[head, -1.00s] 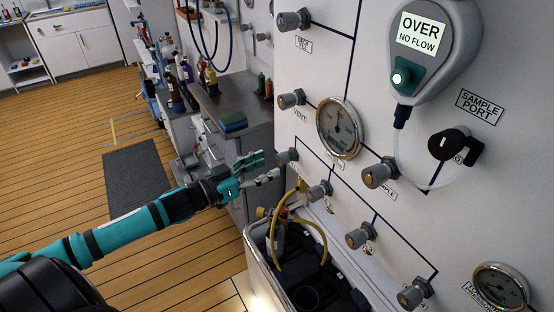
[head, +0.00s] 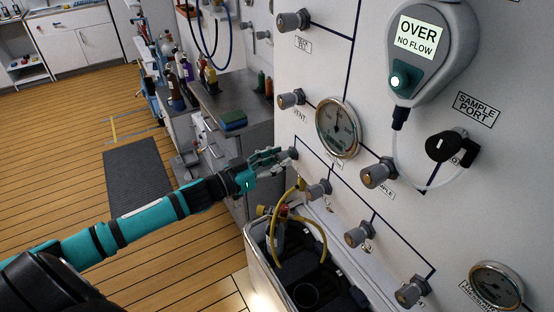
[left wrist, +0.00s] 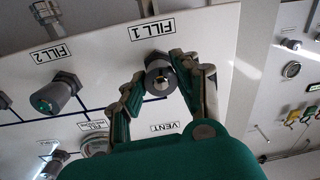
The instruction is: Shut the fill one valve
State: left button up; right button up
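The fill one valve is a small grey knob (head: 293,153) on the white panel, below the vent knob in the head view. In the left wrist view its round knob (left wrist: 160,80) sits beside the upside-down FILL 1 label (left wrist: 152,30). My left gripper (head: 283,155) is at the valve, pointing at the panel. In the left wrist view its fingers (left wrist: 157,75) are spread on either side of the knob. The right finger overlaps the knob's edge; I cannot tell whether it touches. My right gripper is not in view.
The vent knob (head: 290,99) and a round gauge (head: 338,127) are close above. The FILL 2 knob (left wrist: 57,92) is beside the valve. An open crate (head: 262,262) with a yellow hose (head: 277,232) stands below. A counter (head: 235,103) is behind.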

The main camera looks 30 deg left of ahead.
pick_arm(q)
grip_shut()
